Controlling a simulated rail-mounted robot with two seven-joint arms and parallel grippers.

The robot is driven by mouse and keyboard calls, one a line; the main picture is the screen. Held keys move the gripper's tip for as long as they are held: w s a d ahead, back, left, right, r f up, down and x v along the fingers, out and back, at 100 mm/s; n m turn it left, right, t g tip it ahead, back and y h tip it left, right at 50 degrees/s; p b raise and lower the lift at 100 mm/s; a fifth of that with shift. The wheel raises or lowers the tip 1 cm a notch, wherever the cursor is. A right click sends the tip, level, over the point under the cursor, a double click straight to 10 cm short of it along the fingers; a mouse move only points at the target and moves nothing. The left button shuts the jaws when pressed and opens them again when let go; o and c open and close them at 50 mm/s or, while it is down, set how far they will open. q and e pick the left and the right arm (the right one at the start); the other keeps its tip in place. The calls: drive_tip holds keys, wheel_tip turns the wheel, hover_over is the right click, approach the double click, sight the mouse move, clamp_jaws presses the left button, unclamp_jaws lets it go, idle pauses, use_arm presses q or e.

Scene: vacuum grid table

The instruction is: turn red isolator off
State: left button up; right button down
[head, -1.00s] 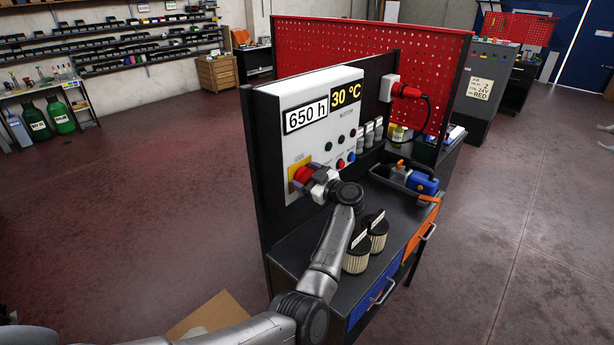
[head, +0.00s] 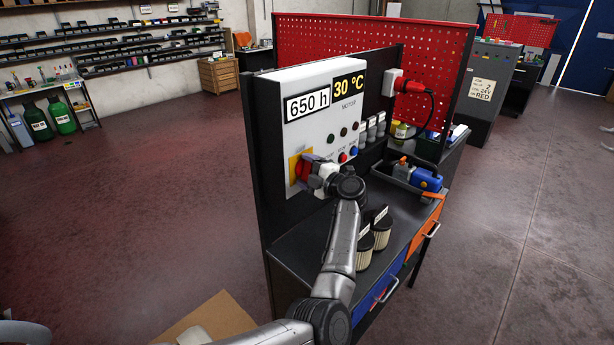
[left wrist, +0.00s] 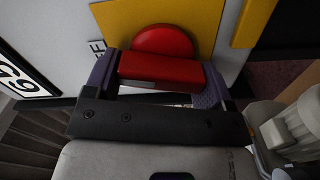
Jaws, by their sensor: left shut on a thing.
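The red isolator (head: 301,171) sits on a yellow plate (head: 293,168) at the lower left of the white control box (head: 338,110). In the left wrist view its red handle bar (left wrist: 160,68) lies between my two fingers, with the round red base (left wrist: 162,41) behind it on the yellow plate (left wrist: 195,20). My left gripper (head: 312,172) is shut on the handle; it also shows in the left wrist view (left wrist: 155,82). The gripper hides part of the isolator in the head view. My right gripper is not in view.
The box carries a 650 h label (head: 307,104) and small round buttons (head: 343,157). Below, two filters (head: 381,229) stand on the dark bench (head: 300,240), with a blue tool (head: 426,180) in a tray to the right. A red plug (head: 411,87) sits behind.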

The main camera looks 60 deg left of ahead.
use_arm(q)
drive_tip(key=shift+f+n+b, duration=0.15)
drive_tip(key=shift+n+b, duration=0.9)
drive_tip(key=shift+n, duration=0.75)
drive_tip(key=o, duration=0.9)
drive_tip(key=shift+d, duration=0.15)
drive_tip(key=shift+v, duration=6.8)
